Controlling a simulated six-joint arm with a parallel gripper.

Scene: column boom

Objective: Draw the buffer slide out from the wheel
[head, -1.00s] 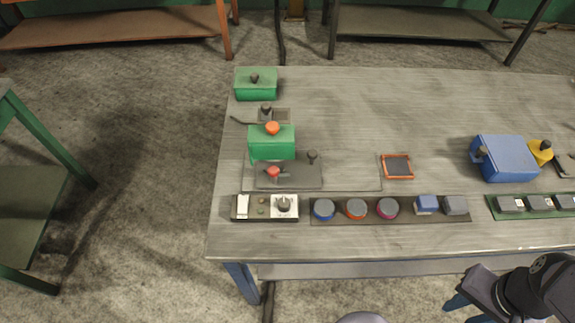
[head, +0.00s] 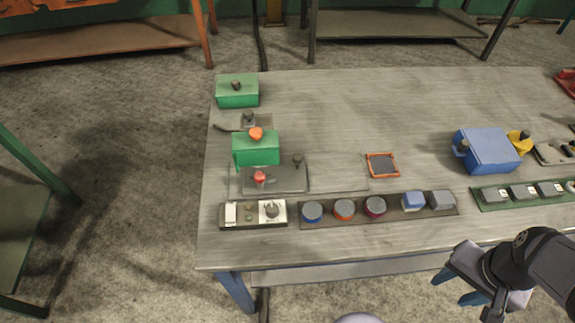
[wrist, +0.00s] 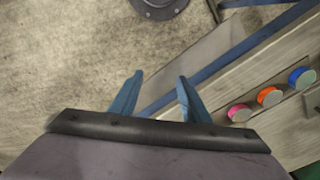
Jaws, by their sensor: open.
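A dark grey plate (head: 285,184), which looks like the buffer slide, lies on a flat base in front of a green box at the table's left. It carries a red knob (head: 260,177) and a dark post (head: 298,159). The green box (head: 256,151) has an orange knob on top. No wheel can be clearly made out. My gripper (head: 453,291) is open and empty beyond the table's front edge, well to the right of the plate. In the wrist view, its blue fingers (wrist: 161,77) are apart over the floor, with the table edge to the right.
A strip of round and square blocks (head: 388,224) and a switch panel (head: 235,226) lie along the front edge. An orange-framed pad (head: 382,165) lies right of the plate. A blue box (head: 487,151) stands farther right. The back middle of the table is clear.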

